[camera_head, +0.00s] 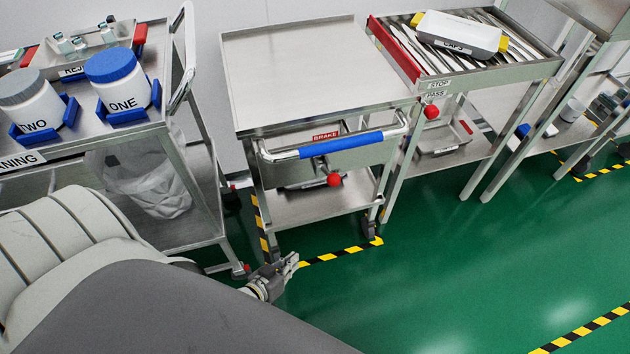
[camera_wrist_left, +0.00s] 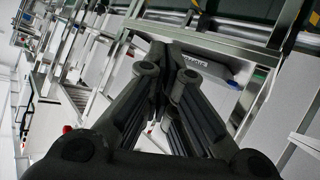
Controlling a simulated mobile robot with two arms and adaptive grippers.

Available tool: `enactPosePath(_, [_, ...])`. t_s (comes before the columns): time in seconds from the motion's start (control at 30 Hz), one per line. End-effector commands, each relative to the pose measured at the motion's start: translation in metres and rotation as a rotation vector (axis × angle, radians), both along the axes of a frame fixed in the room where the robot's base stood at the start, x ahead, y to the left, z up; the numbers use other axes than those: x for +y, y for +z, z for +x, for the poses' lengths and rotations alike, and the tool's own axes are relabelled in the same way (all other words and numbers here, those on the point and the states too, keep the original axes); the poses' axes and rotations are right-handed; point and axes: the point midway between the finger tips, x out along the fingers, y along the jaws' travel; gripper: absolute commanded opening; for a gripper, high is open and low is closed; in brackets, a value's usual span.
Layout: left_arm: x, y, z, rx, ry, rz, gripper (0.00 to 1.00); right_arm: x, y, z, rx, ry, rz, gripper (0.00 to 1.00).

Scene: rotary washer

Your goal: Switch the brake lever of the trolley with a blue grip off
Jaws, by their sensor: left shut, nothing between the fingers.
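The trolley (camera_head: 285,75) with a blue grip (camera_head: 341,144) on its handle stands at the middle back in the head view. A red BRAKE label (camera_head: 326,136) sits above the handle. The brake lever's red ball knob (camera_head: 334,180) hangs below the grip. My left gripper (camera_head: 291,262) is low and in front of the trolley, to the left of and below the knob, apart from it. Its fingers also show in the left wrist view (camera_wrist_left: 169,78), shut with nothing between them. My right gripper is not in view.
A cart (camera_head: 100,134) with two lidded jars stands at left. A roller table (camera_head: 500,72) at right has its own red knob (camera_head: 431,112) beside a STOP/PASS label. Yellow-black tape (camera_head: 340,252) marks the floor by the trolley. Green floor (camera_head: 470,260) is clear at right.

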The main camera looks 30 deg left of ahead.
Motion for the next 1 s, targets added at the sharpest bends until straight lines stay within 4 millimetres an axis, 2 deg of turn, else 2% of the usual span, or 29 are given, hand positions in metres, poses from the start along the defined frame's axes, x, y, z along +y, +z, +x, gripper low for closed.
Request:
enactPosePath(0.07, [0.003,0.011,0.018,-0.099,0.010,-0.045,0.00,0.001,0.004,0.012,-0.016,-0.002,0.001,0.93])
enactPosePath(0.2, [0.006,0.046,0.042,-0.270,0.017,-0.133,0.00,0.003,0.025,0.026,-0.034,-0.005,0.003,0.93])
enactPosePath(0.43, [0.008,0.108,0.064,-0.545,-0.003,-0.290,0.00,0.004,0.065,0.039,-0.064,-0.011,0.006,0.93])
enactPosePath(0.6, [0.010,0.154,0.066,-0.740,-0.042,-0.413,0.00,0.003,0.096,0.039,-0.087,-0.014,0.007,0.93])
enactPosePath(0.8, [0.010,0.200,0.057,-0.925,-0.104,-0.541,0.00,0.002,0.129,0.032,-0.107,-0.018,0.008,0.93])
enactPosePath(1.0, [0.011,0.225,0.047,-1.021,-0.145,-0.612,0.00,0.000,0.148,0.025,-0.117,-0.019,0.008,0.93])
